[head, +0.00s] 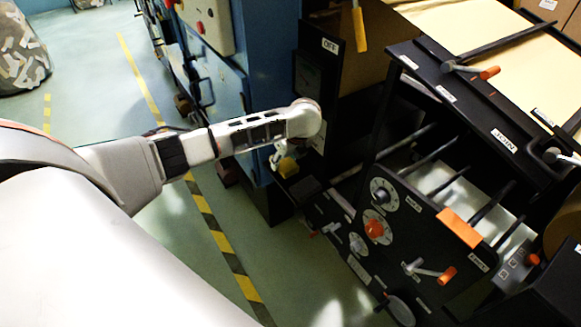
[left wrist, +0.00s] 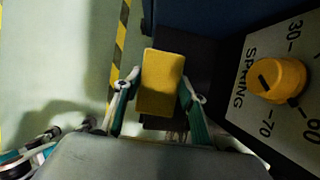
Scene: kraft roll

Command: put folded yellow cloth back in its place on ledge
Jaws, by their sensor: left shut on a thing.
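The folded yellow cloth (left wrist: 160,82) shows in the left wrist view as a small thick block between the two fingers of my left gripper (left wrist: 159,90), which is shut on it. In the head view the yellow cloth (head: 288,167) is small, below the end of my left arm, with the left gripper (head: 284,160) partly hidden by the wrist. A dark ledge (head: 306,188) lies just below and beside the cloth. In the left wrist view the dark ledge (left wrist: 200,50) is behind the cloth; whether they touch I cannot tell. My right gripper is not in view.
A yellow knob (left wrist: 277,80) on a white dial plate marked SPRING stands right of the gripper. A black machine panel (head: 400,235) with dials and orange-handled levers is to the right. A blue cabinet (head: 262,60) stands behind. Green floor with striped tape (head: 215,230) is open at left.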

